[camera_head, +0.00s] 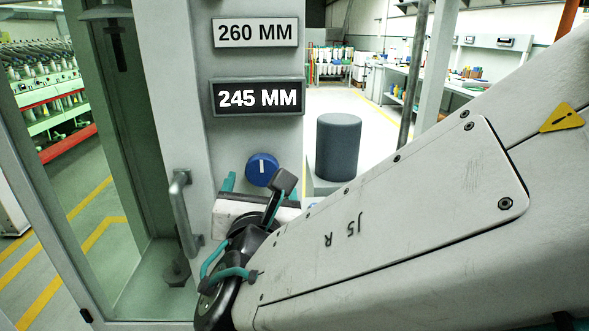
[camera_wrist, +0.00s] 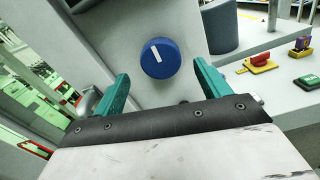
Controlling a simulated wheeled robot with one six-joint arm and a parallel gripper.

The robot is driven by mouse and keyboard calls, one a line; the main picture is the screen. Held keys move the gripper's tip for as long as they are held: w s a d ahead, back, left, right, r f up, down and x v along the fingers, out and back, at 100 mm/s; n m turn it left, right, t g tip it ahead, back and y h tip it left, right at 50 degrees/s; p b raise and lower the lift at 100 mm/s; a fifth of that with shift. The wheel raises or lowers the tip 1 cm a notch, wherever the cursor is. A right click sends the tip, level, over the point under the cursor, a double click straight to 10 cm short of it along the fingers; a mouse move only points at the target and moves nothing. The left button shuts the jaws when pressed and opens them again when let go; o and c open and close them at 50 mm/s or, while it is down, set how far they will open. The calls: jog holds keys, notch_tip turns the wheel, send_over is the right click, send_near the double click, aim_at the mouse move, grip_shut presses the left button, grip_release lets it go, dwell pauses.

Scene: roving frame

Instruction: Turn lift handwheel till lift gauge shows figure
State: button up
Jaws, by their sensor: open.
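The round blue lift handwheel (camera_head: 262,169) with a white mark sits on the grey column below the displays. It also shows in the wrist view (camera_wrist: 160,58), with its mark slightly tilted. The black lift gauge (camera_head: 258,97) reads 245 MM. The white plate (camera_head: 255,33) above it reads 260 MM. My gripper (camera_wrist: 160,70) is open, with its teal fingers apart on either side of the handwheel's lower part in the wrist view. Nothing is between them that I can see as held. I cannot tell whether the fingers touch the handwheel. In the head view my arm partly hides the gripper (camera_head: 262,186).
A glazed cabinet with a grey door handle (camera_head: 183,215) stands left of the column. A dark cylinder (camera_head: 338,147) stands to the right. A red control (camera_wrist: 260,59), a purple-and-yellow control (camera_wrist: 300,46) and a green button (camera_wrist: 308,79) lie right of my gripper.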

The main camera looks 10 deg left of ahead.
aim_at(262, 173)
jog(key=x, duration=0.5)
jog(key=shift+c, duration=0.3)
jog(key=shift+d, duration=0.1)
jog(key=c, duration=0.9)
